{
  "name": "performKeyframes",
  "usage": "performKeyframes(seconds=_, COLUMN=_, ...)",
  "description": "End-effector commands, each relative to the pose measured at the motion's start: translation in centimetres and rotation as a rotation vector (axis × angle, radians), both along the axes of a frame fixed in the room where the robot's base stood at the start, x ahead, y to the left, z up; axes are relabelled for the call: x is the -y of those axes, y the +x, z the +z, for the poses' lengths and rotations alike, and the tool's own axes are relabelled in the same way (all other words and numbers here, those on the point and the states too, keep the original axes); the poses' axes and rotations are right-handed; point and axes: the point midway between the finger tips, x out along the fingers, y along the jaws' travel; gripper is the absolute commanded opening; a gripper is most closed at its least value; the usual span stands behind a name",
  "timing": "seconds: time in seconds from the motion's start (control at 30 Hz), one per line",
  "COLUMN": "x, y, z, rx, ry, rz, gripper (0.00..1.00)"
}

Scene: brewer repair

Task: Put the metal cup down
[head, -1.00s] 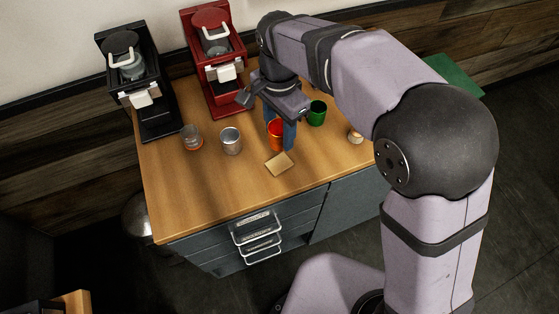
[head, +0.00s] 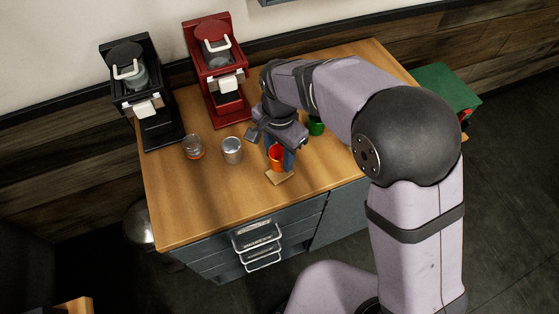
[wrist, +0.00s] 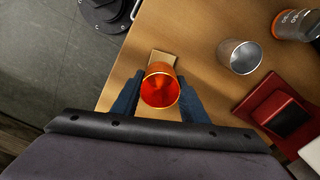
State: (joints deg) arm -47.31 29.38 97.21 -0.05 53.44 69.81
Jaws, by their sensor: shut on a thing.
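My gripper (head: 278,154) is shut on a shiny red-orange cup (head: 276,158), with one blue finger on each side of it. In the wrist view the cup (wrist: 160,88) sits upright between the fingers, its open mouth facing the camera. A tan square pad (head: 280,178) lies on the counter right by the cup, partly covered by it in both views. I cannot tell whether the cup's base touches the pad or the counter. A separate silver metal cup (head: 232,151) stands upright to the left of my gripper, out of its hold.
A glass jar (head: 194,147) with an orange band stands left of the silver cup. A green cup (head: 316,126) is behind my arm. Black (head: 150,95) and red (head: 215,70) brewers stand at the back. The wooden counter's (head: 205,205) front left is clear.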

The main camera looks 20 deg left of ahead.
Motion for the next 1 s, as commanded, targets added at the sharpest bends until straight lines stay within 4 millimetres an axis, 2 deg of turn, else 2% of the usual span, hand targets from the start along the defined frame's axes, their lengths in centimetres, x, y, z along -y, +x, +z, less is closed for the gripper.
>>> performKeyframes(seconds=0.4, x=0.1, y=-0.1, z=-3.6, rx=-0.002, ry=-0.001, rz=0.000, gripper=0.17)
performKeyframes(seconds=0.83, x=0.1, y=0.0, z=-4.1, rx=0.000, ry=-0.001, rz=0.000, gripper=0.17)
performKeyframes(seconds=0.87, x=0.0, y=0.0, z=-4.1, rx=0.000, ry=-0.001, rz=0.000, gripper=0.44)
performKeyframes(seconds=0.9, x=0.0, y=0.0, z=-4.0, rx=0.000, ry=-0.001, rz=0.000, gripper=0.54)
performKeyframes(seconds=0.93, x=0.0, y=0.0, z=-4.0, rx=0.000, ry=-0.001, rz=0.000, gripper=0.58)
performKeyframes(seconds=1.0, x=0.1, y=0.0, z=-4.0, rx=0.000, ry=-0.001, rz=0.000, gripper=0.58)
